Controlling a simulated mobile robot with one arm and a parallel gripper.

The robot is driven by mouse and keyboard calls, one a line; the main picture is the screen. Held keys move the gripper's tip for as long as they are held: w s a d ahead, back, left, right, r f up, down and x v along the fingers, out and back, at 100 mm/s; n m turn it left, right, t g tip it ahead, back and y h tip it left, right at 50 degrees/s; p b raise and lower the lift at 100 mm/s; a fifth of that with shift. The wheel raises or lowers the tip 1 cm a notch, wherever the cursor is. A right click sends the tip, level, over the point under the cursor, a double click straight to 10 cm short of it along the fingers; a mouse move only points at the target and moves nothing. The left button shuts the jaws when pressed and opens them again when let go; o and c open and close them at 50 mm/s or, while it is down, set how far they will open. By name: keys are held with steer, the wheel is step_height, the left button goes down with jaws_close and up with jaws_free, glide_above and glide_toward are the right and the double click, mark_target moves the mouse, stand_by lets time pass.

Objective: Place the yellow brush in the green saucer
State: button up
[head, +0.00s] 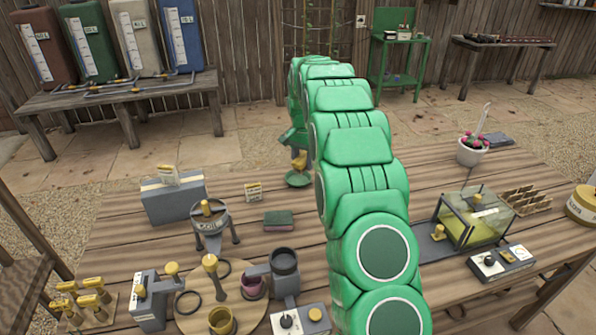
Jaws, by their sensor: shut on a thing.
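The green saucer (298,180) lies on the wooden table near its far edge. My gripper (296,149), at the end of my green arm, is just above the saucer and points down. It is shut on the yellow brush (299,162), which shows as a small yellow piece below the jaws. The brush is over the saucer; I cannot tell whether it touches it. My arm hides part of the gripper and the table to the right.
A grey box (173,200) and grinder (210,222) are further left. A glass tank (474,219) and white pot (471,153) are at right.

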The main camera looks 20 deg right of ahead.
steer(key=shift+w+d+f, duration=0.2)
steer(key=shift+w+f, duration=1.15)
steer(key=shift+w, duration=0.4)
steer(key=shift+w+d+f, duration=0.2)
steer(key=shift+w+f, duration=1.1)
steer(key=shift+w, duration=0.45)
steer(key=shift+w+d+f, duration=0.2)
steer(key=shift+w+f, duration=1.15)
steer(key=shift+w, duration=0.4)
steer(key=shift+w+f, duration=0.15)
steer(key=shift+f, duration=0.05)
steer(key=shift+w+f, duration=0.1)
steer(key=shift+f, duration=0.1)
steer(key=shift+f, duration=1.5)
steer(key=shift+f, duration=0.6)
steer(key=o, duration=1.1)
steer(key=shift+r, duration=0.1)
